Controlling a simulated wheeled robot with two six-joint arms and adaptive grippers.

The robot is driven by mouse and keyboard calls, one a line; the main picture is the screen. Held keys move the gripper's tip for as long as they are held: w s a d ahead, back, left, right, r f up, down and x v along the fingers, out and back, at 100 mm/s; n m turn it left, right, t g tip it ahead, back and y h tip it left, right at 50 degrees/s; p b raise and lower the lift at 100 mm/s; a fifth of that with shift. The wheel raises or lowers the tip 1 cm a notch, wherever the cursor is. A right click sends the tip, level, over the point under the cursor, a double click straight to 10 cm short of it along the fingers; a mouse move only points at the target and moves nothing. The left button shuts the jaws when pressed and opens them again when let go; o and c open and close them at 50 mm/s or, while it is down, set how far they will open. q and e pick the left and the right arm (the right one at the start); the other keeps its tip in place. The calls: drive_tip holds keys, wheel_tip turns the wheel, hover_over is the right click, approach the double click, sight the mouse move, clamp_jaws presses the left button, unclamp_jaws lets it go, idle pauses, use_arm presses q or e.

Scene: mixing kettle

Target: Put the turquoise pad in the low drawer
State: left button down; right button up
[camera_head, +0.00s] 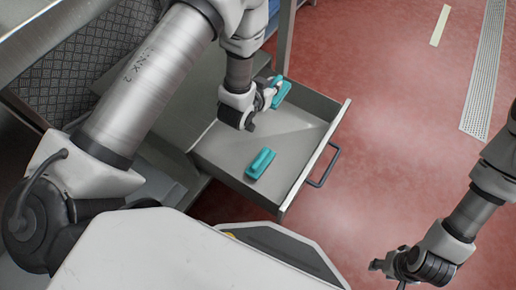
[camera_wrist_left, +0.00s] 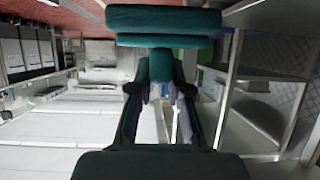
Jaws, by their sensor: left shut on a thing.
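The low drawer (camera_head: 228,166) is pulled open in the head view, with a grey inside and a dark handle on its front. My left gripper (camera_head: 273,91) is shut on a turquoise pad (camera_head: 283,92), which appears over the far end of the drawer; its height above the floor of the drawer is hard to tell. The held pad (camera_wrist_left: 163,22) also shows in the left wrist view, between the fingers of the left gripper (camera_wrist_left: 160,82). A second turquoise pad (camera_head: 260,163) lies in the near part of the drawer. My right gripper (camera_head: 385,267) is at the lower right, away from the drawer.
A metal post (camera_head: 285,40) stands just beyond the drawer. A grey metal frame with a patterned panel (camera_head: 75,72) is at the left. The red floor (camera_head: 395,130) right of the drawer is clear, with a pale floor grating (camera_head: 487,65) farther right.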

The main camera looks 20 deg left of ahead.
use_arm(q)
drive_tip(key=f+b, duration=0.2)
drive_tip(key=f, duration=0.1)
drive_tip(key=w+f+b, duration=0.1)
drive_tip(key=f+b, duration=0.1)
drive_tip(key=f, duration=0.1)
drive_tip(key=shift+w+a+f+b, duration=0.15)
drive_tip(key=shift+w+f+b, duration=0.05)
drive_tip(key=shift+b, duration=0.1)
drive_tip(key=b, duration=0.1)
hover_over(267, 134)
drive_tip(key=w+a, duration=0.2)
wheel_tip(267, 134, down, 5)
drive_tip(key=shift+m+h, duration=0.3)
drive_tip(key=shift+m, duration=0.1)
drive_tip(key=f+b, duration=0.2)
drive_tip(key=f, duration=0.1)
drive_tip(key=f+b, duration=0.1)
drive_tip(key=f, duration=0.2)
drive_tip(key=f+b, duration=0.2)
drive_tip(key=f, duration=0.1)
drive_tip(key=shift+s+d+f+b, duration=0.15)
drive_tip(key=shift+s+d+b, duration=0.05)
drive_tip(key=shift+d+b, duration=0.1)
drive_tip(key=c, duration=1.1)
unclamp_jaws()
use_arm(e)
wheel_tip(267, 134, down, 14)
drive_tip(key=shift+w, duration=0.15)
